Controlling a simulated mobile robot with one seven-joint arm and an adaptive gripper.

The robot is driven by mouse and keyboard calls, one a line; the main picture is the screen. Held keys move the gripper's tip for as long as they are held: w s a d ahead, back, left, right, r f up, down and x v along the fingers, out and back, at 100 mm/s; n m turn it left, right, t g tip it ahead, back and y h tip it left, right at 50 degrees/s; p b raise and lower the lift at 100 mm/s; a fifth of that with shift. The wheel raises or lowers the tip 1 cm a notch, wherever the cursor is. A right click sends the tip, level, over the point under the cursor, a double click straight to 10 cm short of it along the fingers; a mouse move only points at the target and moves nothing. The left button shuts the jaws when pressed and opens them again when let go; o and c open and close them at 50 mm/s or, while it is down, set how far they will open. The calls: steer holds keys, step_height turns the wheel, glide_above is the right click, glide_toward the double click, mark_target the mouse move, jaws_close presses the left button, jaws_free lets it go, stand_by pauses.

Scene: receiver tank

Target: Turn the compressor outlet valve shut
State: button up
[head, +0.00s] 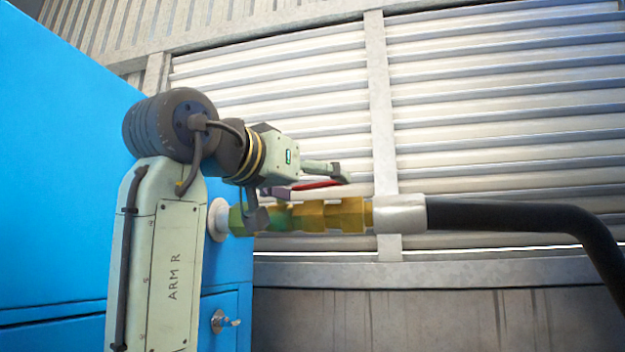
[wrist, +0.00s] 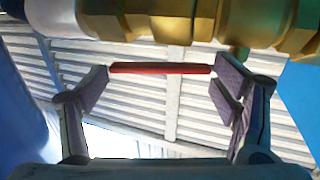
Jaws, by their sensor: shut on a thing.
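The brass valve body (head: 335,217) sticks out to the right from the blue cabinet. It also fills the top of the wrist view (wrist: 175,24). A red handle (head: 318,184) lies just above the body in the head view and shows as a thin flat red bar in the wrist view (wrist: 160,68). My gripper (head: 308,181) is at the handle, with its jaws wide apart. In the wrist view its two finger pads (wrist: 161,82) are at the two ends of the red bar, shut on it. The handle's joint to the valve is not clearly visible.
A pale collar (head: 400,214) joins the brass fitting to a thick black hose (head: 510,216) that bends down at right. The blue cabinet (head: 60,170) stands close at left, with a small latch (head: 222,321). A slatted metal wall (head: 500,120) is behind.

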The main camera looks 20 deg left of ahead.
steer(key=shift+s+a+r+m+g+h, duration=0.15)
steer(key=shift+s+m+g+h, duration=0.1)
steer(key=shift+m+h, duration=0.25)
steer(key=shift+s+a+f+m+g+h, duration=0.1)
steer(key=shift+a+m+g+h, duration=0.15)
steer(key=shift+h, duration=0.4)
steer(key=shift+s+a+r+m+g+h, duration=0.1)
steer(key=shift+s+m+g+h, duration=0.15)
steer(key=shift+m+h, duration=0.25)
steer(key=o, duration=1.7)
steer(key=shift+w+d, duration=0.1)
steer(key=shift+w, duration=0.05)
steer(key=shift+c, duration=0.2)
